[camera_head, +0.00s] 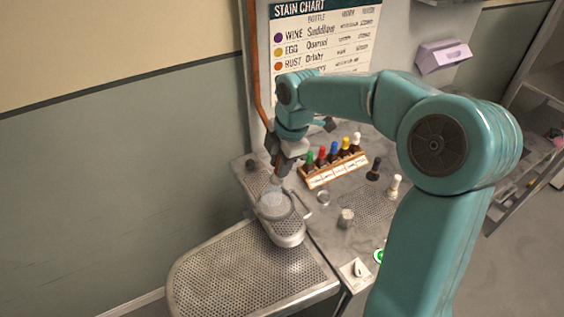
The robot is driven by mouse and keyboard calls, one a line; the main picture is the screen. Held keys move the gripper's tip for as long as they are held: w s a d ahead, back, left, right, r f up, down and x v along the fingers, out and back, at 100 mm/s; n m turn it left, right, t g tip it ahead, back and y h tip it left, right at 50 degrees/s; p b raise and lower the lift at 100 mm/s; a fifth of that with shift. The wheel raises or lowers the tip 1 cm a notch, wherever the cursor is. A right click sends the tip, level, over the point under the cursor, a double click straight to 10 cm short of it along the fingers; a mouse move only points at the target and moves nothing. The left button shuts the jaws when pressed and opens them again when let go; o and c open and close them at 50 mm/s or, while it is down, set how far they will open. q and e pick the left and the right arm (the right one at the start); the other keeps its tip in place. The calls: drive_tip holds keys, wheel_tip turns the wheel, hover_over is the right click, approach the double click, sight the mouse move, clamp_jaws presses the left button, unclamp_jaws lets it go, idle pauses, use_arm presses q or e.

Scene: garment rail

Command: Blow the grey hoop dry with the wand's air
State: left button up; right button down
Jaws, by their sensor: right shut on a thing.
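My right gripper (285,160) points down over the small perforated board (289,232) and is shut on the wand (277,180). Only the lower part of the wand shows; my fingers hide the rest. A pale, see-through patch below the wand's tip lies over the grey hoop (291,208), which rests on the small board. The wand's tip is just above the hoop; whether they touch I cannot tell. My left gripper is not in view.
A wooden rack (333,172) of bottles with coloured caps stands right of my gripper. Loose dark (374,170) and pale (394,188) bottles and a metal cup (346,218) stand nearby. The large perforated board (245,277) in front is bare. A stain chart (322,40) hangs behind.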

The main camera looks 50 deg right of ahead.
sight(282, 180)
drive_tip(key=f+b, duration=0.3)
drive_tip(key=f, duration=0.2)
drive_tip(key=shift+d+b, duration=0.2)
drive_tip(key=shift+b, duration=0.2)
drive_tip(key=shift+f, duration=0.4)
drive_tip(key=shift+w+d+f+b, duration=0.1)
drive_tip(key=shift+d+f+b, duration=0.1)
drive_tip(key=shift+f+b, duration=0.15)
drive_tip(key=shift+a+r, duration=0.2)
drive_tip(key=shift+d+f, duration=0.1)
drive_tip(key=shift+d, duration=0.05)
